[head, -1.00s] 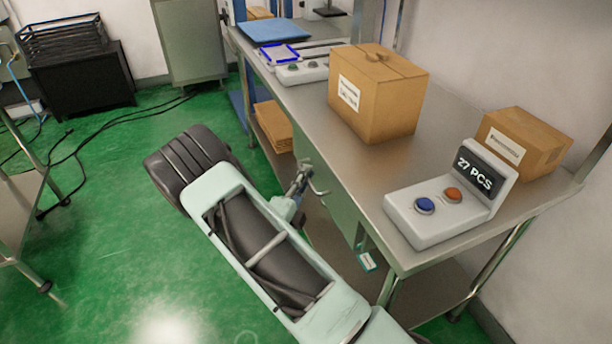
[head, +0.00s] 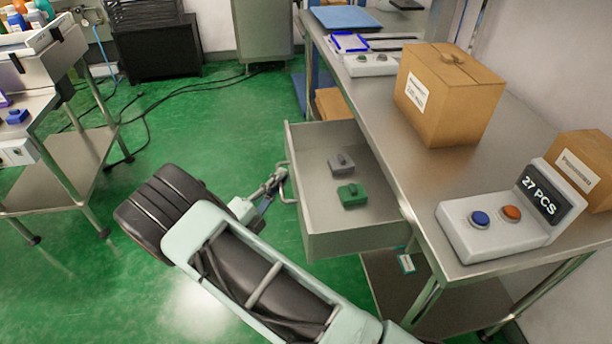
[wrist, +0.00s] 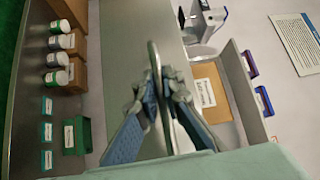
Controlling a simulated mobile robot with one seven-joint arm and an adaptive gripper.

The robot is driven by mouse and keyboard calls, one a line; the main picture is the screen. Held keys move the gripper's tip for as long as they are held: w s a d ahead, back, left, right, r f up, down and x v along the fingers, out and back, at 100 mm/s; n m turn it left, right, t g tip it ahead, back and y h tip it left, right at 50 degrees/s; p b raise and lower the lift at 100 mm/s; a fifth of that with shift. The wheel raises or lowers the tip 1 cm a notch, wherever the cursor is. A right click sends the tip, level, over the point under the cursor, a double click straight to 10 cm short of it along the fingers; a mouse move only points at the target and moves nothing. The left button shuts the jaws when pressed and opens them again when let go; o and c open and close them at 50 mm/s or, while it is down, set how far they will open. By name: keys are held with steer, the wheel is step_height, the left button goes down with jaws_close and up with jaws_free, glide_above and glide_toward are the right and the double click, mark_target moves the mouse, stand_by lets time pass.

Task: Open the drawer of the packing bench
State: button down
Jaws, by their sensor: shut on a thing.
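The drawer (head: 352,238) of the packing bench (head: 470,150) stands well out from under the bench top, with its inside in view. A grey block (head: 341,164) and a green block (head: 352,195) lie in it. My gripper (head: 278,180) is at the curved metal handle (head: 288,190) on the drawer's front. In the wrist view my gripper (wrist: 163,90) has its two fingers closed around the handle bar (wrist: 154,60), which runs up between them. The exact contact of the fingertips is small in the head view.
On the bench top are a large carton (head: 450,95), a smaller carton (head: 582,165) and a counter box (head: 500,222) reading 27 PCS. A side table (head: 60,160) stands at the left. Green floor (head: 215,120) with dark cables lies between them.

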steer(key=shift+s+a, duration=0.2)
steer(key=shift+a, duration=0.65)
steer(key=shift+s+a, duration=0.15)
steer(key=shift+a, duration=0.65)
steer(key=shift+s+a, duration=0.2)
steer(key=shift+a, duration=0.65)
steer(key=c, duration=2.1)
jaws_free()
steer(key=v, duration=1.2)
